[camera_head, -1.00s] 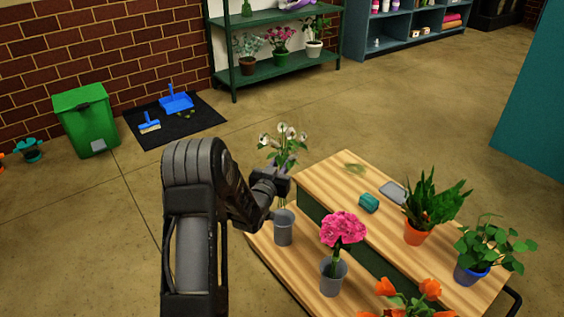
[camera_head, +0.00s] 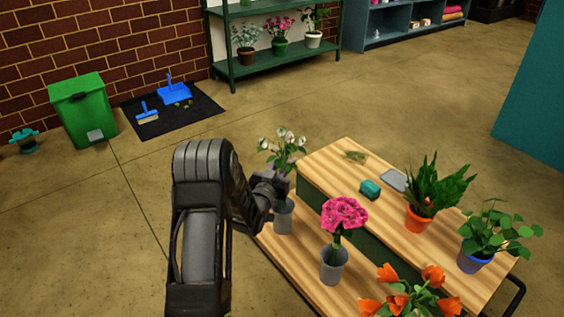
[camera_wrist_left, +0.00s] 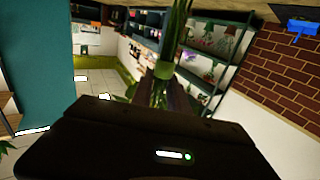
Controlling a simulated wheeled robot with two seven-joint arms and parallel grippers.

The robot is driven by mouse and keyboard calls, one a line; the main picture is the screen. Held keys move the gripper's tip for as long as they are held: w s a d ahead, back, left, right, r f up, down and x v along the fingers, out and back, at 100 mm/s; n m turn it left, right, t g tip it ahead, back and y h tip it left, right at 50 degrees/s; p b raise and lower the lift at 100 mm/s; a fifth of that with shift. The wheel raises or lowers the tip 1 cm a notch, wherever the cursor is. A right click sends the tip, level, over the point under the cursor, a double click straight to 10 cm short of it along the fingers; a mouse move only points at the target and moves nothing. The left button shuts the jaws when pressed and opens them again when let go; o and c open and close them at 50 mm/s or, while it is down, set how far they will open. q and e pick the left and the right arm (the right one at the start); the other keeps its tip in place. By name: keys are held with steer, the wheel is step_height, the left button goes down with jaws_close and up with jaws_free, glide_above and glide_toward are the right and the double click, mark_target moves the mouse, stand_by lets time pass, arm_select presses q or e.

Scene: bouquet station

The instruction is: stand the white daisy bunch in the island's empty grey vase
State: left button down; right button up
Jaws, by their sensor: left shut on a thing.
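My left gripper (camera_head: 276,187) is shut on the stems of the white daisy bunch (camera_head: 282,147). The bunch is roughly upright, its white heads above the jaws. In the left wrist view its green stems (camera_wrist_left: 164,72) run between the fingers. The grey vase (camera_head: 283,219) stands on the low front step of the wooden island, directly below the gripper. The gripper is close over the vase's rim and partly covers its mouth. The stems' lower ends are hidden, apparently inside the vase. My right gripper is not in view.
A second grey vase (camera_head: 333,266) with pink flowers stands nearby on the same step. Orange flowers (camera_head: 408,292) are at the front.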

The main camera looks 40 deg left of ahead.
arm_select(q)
steer(key=shift+f+b, duration=1.25)
steer(key=shift+f, duration=4)
steer(key=c, duration=1.2)
jaws_free()
